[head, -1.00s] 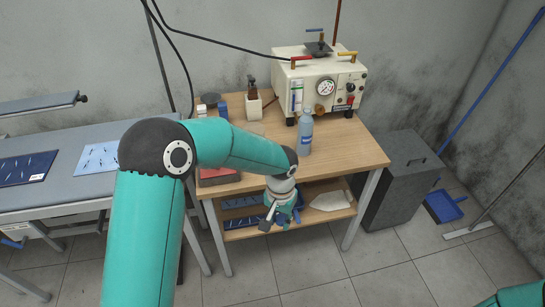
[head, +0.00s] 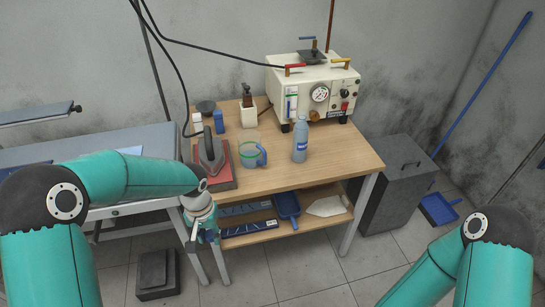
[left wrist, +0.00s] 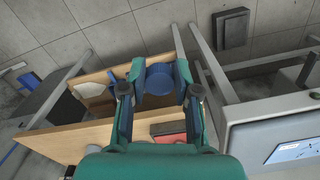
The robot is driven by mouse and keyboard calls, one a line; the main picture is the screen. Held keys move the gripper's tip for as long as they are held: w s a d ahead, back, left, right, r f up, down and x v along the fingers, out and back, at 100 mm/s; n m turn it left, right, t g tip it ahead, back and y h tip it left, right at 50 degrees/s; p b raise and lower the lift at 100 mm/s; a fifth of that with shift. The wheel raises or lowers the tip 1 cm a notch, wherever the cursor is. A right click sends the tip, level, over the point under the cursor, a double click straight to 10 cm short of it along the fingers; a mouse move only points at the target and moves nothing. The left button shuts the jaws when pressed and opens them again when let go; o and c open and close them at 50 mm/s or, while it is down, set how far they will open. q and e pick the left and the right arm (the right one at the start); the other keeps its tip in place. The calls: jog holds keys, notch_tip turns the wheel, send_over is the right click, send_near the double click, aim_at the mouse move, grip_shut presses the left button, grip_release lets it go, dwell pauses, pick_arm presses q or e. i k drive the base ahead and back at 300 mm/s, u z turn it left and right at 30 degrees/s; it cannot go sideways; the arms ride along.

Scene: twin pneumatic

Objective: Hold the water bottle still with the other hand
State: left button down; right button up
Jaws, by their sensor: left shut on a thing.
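The water bottle (head: 300,142), clear and bluish with a blue label, stands upright on the wooden table, right of its middle in the head view. My left gripper (head: 207,236) is low at the table's front left corner, well apart from the bottle. In the left wrist view its fingers (left wrist: 160,84) are closed around a blue round thing (left wrist: 159,75); I cannot tell what it is. My right arm shows at the lower right of the head view, but its gripper is out of the picture.
On the wooden table (head: 300,175), a clear jug with a blue handle (head: 253,153) stands left of the bottle. An iron (head: 211,146) rests on a red pad (head: 222,182). The cream steam unit (head: 312,92) is behind. A pedal (head: 156,273) lies on the floor.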

aim_at(301, 128)
jog(key=u, duration=0.1)
jog(key=i, duration=1)
jog(key=z, duration=0.05)
